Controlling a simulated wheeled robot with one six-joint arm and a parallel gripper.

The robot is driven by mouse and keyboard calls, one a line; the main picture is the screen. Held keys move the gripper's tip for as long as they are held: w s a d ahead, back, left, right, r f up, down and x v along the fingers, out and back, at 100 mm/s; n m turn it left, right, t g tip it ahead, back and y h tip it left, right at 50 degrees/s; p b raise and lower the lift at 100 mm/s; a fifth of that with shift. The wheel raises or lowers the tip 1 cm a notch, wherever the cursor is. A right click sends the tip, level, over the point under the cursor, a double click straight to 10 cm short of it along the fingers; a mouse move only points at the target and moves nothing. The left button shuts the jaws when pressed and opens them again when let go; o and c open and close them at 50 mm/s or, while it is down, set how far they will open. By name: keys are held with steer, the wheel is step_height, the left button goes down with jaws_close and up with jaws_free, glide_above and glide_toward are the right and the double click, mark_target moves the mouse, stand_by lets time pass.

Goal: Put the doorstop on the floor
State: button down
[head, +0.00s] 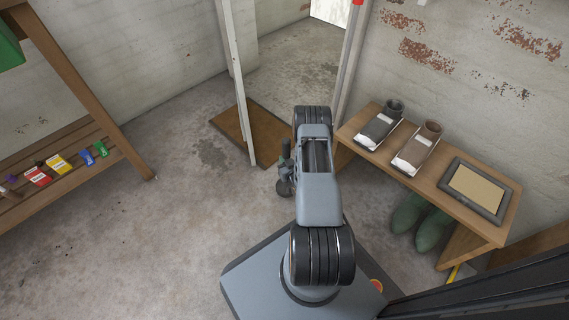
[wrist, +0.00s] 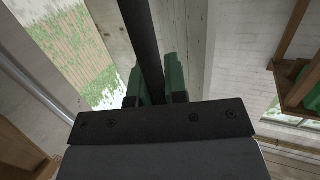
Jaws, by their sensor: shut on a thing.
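In the wrist view my gripper (wrist: 158,88) has two green fingers, shut on a long dark bar (wrist: 145,40). The bar runs from between the fingers up to the top edge of the picture. It appears to be the doorstop, though its full shape cannot be made out. The grey concrete floor (head: 190,220) is in the head view, with open floor to the left of my arm.
A brown mat (head: 235,125) lies at the doorway by a pale post (head: 236,80). At right a wooden bench (head: 460,218) holds two dark items and a dark-framed panel (head: 475,190); green boots (head: 430,228) stand beneath. A wooden shelf (head: 105,160) with small coloured items is at left.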

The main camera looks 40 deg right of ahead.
steer(key=shift+w+d+f+b, duration=0.15)
steer(key=shift+f+b, duration=0.2)
steer(key=shift+f, duration=0.3)
steer(key=shift+w+d+f+b, duration=0.15)
steer(key=shift+f+b, duration=0.25)
steer(key=shift+f, duration=0.3)
steer(key=shift+w+d+f+b, duration=0.15)
steer(key=shift+f+b, duration=0.2)
steer(key=shift+f, duration=0.3)
steer(key=shift+a, duration=0.1)
steer(key=c, duration=1.6)
jaws_free()
steer(key=shift+f, duration=0.25)
steer(key=o, duration=0.5)
steer(key=shift+c, duration=0.2)
steer(key=shift+r, duration=0.15)
